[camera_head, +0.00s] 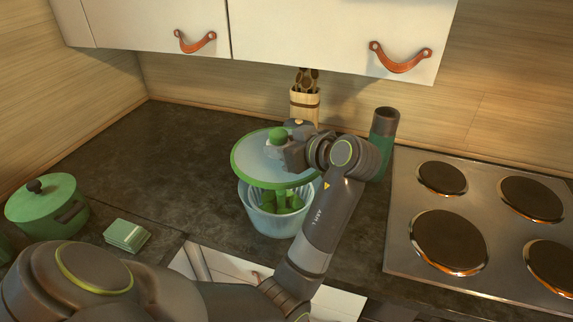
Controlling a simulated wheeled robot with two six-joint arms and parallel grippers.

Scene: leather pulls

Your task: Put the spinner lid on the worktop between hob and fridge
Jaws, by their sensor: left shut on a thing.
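The spinner lid (251,165), a pale disc with a green rim and a green knob (278,135), is above the salad spinner bowl (270,218). The bowl is clear and ribbed, with green parts showing inside, and stands on the dark worktop (180,150). The lid looks raised clear of the bowl's rim and slightly tilted. My left gripper (287,147) is shut on the lid at its knob; the fingertips are partly hidden by my wrist. The hob (480,215) is on the right. No fridge is in view. My right gripper is not in view.
A wooden utensil holder (305,105) stands behind the lid, and a green and brown cylinder (383,135) stands near the hob. A green pot (47,205) and green folded cloths or sponges (127,235) are at left. Cabinets hang above. The back-left worktop is clear.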

